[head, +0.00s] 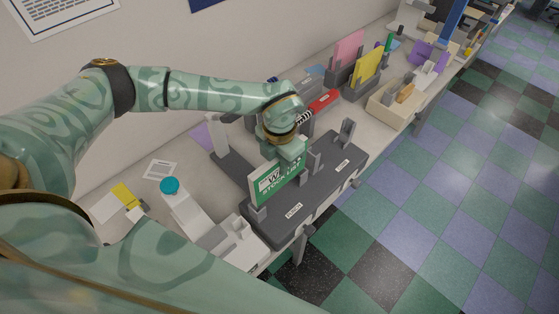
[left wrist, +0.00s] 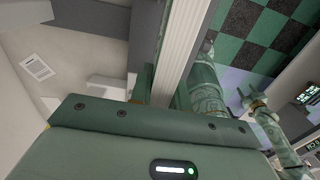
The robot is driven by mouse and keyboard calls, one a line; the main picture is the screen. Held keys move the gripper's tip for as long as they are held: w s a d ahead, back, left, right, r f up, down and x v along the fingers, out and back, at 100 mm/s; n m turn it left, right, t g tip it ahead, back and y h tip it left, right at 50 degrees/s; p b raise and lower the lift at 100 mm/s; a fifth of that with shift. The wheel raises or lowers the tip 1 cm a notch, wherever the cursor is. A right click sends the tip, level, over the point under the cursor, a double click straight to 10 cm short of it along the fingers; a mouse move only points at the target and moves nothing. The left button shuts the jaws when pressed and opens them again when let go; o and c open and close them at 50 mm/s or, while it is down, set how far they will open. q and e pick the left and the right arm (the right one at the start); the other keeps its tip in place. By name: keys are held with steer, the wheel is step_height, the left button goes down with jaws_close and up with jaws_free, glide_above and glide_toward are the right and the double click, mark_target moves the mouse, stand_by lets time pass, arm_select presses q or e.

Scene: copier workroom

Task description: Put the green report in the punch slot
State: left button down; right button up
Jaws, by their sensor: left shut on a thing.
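The green report (head: 276,184), with a white picture panel and the words "STOCK LIST", stands upright at the near left part of a dark grey desk machine (head: 318,199). My left gripper (head: 291,153) is shut on its upper edge. In the left wrist view the report (left wrist: 184,48) shows as a pale, ribbed page edge between the fingers (left wrist: 163,88). The report is beside the posts near the left label. Whether its lower edge is inside a slot I cannot tell.
A white device with a teal knob (head: 170,186) stands left of the machine. Behind are a red stapler-like thing (head: 323,102), a holder with a yellow folder (head: 367,66) and a pink one (head: 349,47), and a beige tray (head: 391,107). The counter drops to a checkered floor (head: 430,200).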

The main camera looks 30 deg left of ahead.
mark_target(279, 179)
arm_select(q)
steer(key=shift+f+b, duration=0.5)
steer(key=shift+f, duration=0.3)
steer(key=shift+f+b, duration=1.75)
steer(key=shift+f, duration=0.95)
steer(key=c, duration=1.3)
jaws_free()
steer(key=shift+o, duration=0.2)
step_height(279, 179, up, 16)
steer(key=shift+r, duration=0.15)
